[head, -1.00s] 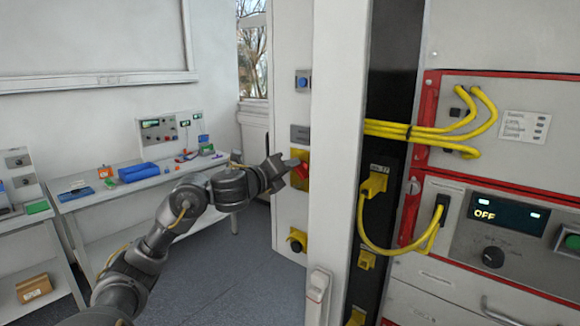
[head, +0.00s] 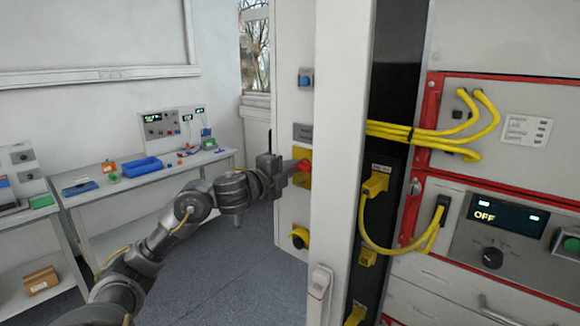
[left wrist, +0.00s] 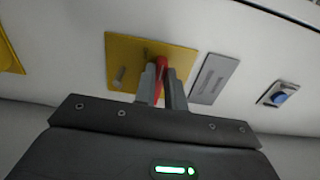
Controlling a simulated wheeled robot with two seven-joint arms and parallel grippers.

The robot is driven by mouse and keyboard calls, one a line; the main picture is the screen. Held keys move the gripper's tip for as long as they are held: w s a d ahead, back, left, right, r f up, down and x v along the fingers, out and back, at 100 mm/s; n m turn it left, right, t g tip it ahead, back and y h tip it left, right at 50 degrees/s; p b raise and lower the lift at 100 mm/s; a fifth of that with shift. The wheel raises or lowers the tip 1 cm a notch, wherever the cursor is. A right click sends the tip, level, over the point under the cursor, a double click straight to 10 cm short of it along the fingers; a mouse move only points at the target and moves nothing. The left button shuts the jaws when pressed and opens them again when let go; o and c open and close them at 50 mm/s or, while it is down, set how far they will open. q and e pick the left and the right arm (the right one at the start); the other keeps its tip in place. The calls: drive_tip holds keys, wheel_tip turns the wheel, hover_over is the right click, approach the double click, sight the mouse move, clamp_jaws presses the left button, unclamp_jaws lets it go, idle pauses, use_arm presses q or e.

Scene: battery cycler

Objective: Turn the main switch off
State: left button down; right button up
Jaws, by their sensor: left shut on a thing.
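The main switch has a red handle (head: 304,165) on a yellow plate (head: 303,180), mounted on the side of the light cabinet. In the left wrist view the red handle (left wrist: 160,64) stands between the two fingers, in front of the yellow plate (left wrist: 126,52). My left gripper (head: 296,166) is shut on the red handle, and it also shows in the left wrist view (left wrist: 161,84). The fingers hide part of the handle. My right gripper is not in view.
A blue button (head: 305,80) and a grey label plate (head: 302,132) sit above the switch. A yellow-based knob (head: 299,238) is below it. A white cabinet edge (head: 338,150) stands close to the right. Yellow cables (head: 385,228) hang beyond it.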

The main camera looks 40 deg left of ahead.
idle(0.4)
use_arm(q)
drive_tip(key=c, duration=1.5)
unclamp_jaws()
drive_tip(key=shift+o, duration=0.2)
drive_tip(key=s+b, duration=0.4)
drive_tip(key=s, duration=0.7)
drive_tip(key=shift+w, duration=0.1)
